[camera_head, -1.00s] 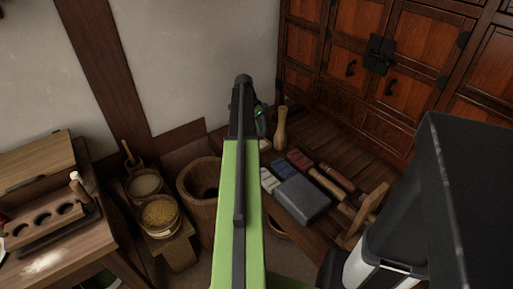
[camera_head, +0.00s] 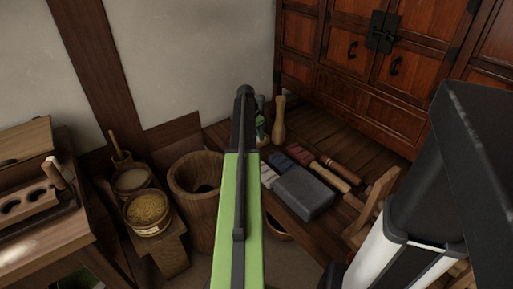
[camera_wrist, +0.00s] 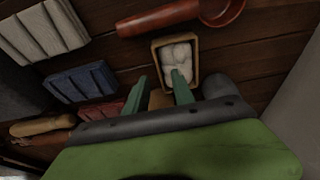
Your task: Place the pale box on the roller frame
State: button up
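My gripper (camera_wrist: 158,82) has its two green fingers apart, pointing down at the dark wooden floor boards in the wrist view. In the head view it is mostly hidden behind my green arm. A small open pale wooden box (camera_wrist: 157,63) with white lumps in it lies just beyond the fingertips; it is hidden in the head view. A small tan patch (camera_wrist: 160,99) shows between the fingers; I cannot tell what it is part of. A wooden frame (camera_head: 375,205), possibly the roller frame, stands at the right in the head view, partly behind my dark body part.
Blue (camera_wrist: 80,82) and red (camera_wrist: 103,110) ribbed blocks lie left of the fingers; a red-brown ladle (camera_wrist: 160,18) lies above. A grey block (camera_head: 303,193) and a wooden pestle (camera_head: 279,120) stand nearby. A wooden bucket (camera_head: 194,185) and a cabinet (camera_head: 350,75) bound the area.

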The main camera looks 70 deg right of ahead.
jog(key=b+x, duration=0.5)
jog(key=shift+d+f, duration=0.1)
jog(key=shift+f, duration=0.05)
jog(key=shift+r, duration=0.2)
grip_shut()
dwell(1.0)
